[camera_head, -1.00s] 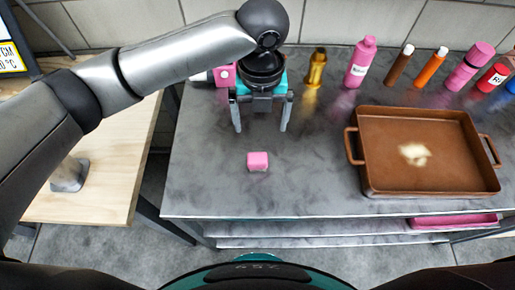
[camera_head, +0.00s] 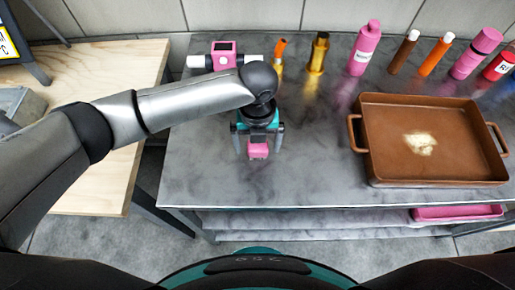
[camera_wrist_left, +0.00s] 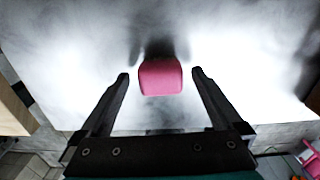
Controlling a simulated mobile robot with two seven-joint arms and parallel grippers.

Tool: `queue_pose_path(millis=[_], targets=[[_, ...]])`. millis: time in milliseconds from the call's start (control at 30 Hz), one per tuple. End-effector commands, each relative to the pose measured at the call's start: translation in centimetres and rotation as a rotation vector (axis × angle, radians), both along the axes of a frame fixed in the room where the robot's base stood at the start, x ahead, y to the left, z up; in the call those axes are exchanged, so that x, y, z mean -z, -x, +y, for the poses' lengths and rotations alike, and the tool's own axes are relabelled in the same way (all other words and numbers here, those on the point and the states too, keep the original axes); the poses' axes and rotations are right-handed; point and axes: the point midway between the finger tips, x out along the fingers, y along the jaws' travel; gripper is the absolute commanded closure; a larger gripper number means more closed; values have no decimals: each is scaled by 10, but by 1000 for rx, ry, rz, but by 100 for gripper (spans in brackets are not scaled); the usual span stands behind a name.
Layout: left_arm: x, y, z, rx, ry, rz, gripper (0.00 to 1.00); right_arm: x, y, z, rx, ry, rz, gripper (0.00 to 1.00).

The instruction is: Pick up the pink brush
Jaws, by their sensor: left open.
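A small pink block (camera_head: 258,151), the only thing here that could be the pink brush, lies on the grey table top. It shows no bristles or handle that I can make out. In the left wrist view the pink block (camera_wrist_left: 160,78) sits between the fingertips, with a gap on each side. My left gripper (camera_head: 259,148) is open and points down over the block. In the left wrist view the left gripper (camera_wrist_left: 160,75) has its two fingers spread on either side of the block. My right gripper is in neither view.
A brown pan (camera_head: 377,165) with a pale lump in it stands on the right. Several bottles, including a pink one (camera_head: 364,50), line the back. The table's front left is clear.

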Motion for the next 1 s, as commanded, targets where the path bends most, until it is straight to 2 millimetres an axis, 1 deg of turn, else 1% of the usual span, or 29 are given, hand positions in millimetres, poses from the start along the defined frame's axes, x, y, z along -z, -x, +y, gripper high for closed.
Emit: queue_pose_path(millis=[33,233,1000], targets=[[4,0,0,1,0,0,0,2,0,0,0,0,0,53],[3,0,0,2,1,-2,0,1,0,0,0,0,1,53],[3,-1,0,1,1,-2,87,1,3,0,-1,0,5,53]])
